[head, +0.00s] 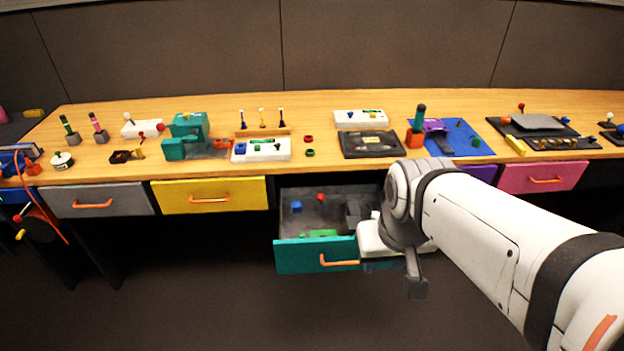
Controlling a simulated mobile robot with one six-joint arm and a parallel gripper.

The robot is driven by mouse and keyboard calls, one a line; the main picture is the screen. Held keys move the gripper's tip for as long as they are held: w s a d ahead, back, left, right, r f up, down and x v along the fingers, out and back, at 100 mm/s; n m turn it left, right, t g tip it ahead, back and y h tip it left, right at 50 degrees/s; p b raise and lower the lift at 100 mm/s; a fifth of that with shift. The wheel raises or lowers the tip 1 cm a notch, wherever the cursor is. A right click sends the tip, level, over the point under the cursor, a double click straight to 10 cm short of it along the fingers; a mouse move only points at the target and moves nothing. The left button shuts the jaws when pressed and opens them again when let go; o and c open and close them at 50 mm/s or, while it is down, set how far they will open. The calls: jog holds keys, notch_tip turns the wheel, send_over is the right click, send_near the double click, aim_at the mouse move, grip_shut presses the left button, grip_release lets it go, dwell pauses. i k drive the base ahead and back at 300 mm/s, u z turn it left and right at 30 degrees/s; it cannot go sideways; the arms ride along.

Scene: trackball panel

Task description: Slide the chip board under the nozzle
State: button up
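A teal drawer (290,253) stands pulled out below the table. A flat green piece (318,233), perhaps the chip board, lies low in it near the front wall; it is too small to be sure. No nozzle can be named with certainty; a teal machine (188,124) with an overhanging head stands over a grey base on the table at left. My gripper (386,245) is over the right part of the drawer, apart from the green piece. A dark finger-like part hangs in front of the drawer. My wrist hides much of the gripper, so its opening is unclear.
The tabletop (330,101) holds several panels with knobs and sticks. A yellow drawer (209,196) and a grey drawer (98,200) are closed. Open floor lies in front.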

aim_at(321, 233)
jog(key=z, duration=0.1)
jog(key=k, duration=0.45)
jog(key=u, duration=0.65)
jog(key=i, duration=1.6)
jog(key=z, duration=0.55)
